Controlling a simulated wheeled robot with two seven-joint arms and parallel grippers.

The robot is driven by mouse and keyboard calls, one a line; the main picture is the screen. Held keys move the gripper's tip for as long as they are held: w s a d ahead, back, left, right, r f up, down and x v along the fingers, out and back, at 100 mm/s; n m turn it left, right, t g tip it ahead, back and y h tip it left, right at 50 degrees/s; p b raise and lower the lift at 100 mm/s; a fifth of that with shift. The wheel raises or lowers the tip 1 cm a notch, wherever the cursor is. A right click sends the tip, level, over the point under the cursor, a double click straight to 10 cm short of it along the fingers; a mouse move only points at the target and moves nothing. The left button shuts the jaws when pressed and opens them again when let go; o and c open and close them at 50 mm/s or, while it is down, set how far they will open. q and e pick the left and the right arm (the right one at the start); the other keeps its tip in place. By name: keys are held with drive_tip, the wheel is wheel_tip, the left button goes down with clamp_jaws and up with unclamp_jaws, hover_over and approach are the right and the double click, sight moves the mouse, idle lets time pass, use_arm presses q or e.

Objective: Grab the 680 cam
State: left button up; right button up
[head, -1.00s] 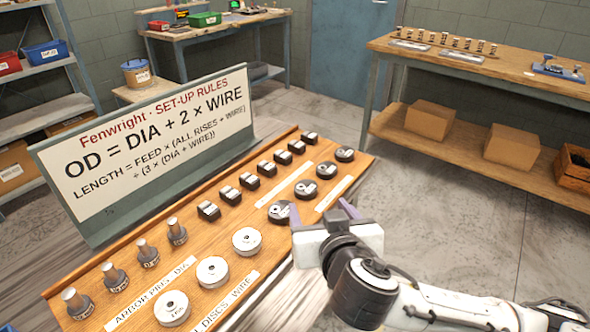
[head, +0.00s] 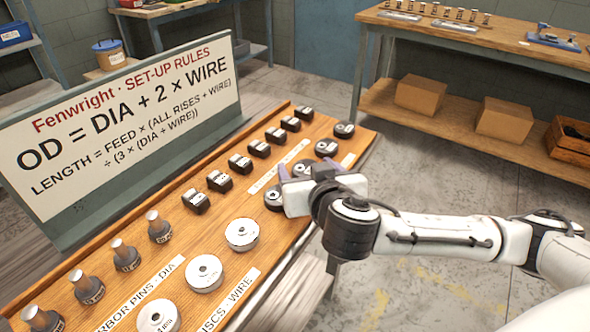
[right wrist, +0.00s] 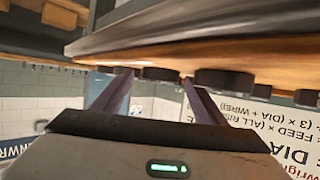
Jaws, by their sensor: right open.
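Several round black cams with pale tops stand in a row on the right side of the wooden board. The far cam (head: 344,130) and the one before it (head: 327,148) show clearly. A nearer cam (head: 274,197) is partly covered by my right gripper. I cannot read the numbers on them, so I cannot tell which is the 680 cam. My right gripper (head: 300,168) is open with its fingers among the nearer cams. In the right wrist view, the picture is upside down; the gripper (right wrist: 158,88) is empty, with a dark disc (right wrist: 225,80) beside one finger. My left gripper is out of view.
The wooden board (head: 215,225) also carries black blocks (head: 241,163), arbor pins (head: 126,254) and silver wire discs (head: 242,234). A rules sign (head: 120,125) stands along its far left edge. A workbench (head: 470,37) is at the back right, with open floor in front.

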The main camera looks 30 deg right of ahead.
drive_tip(key=shift+s, duration=0.1)
drive_tip(key=shift+r, duration=0.1)
drive_tip(key=c, duration=1.4)
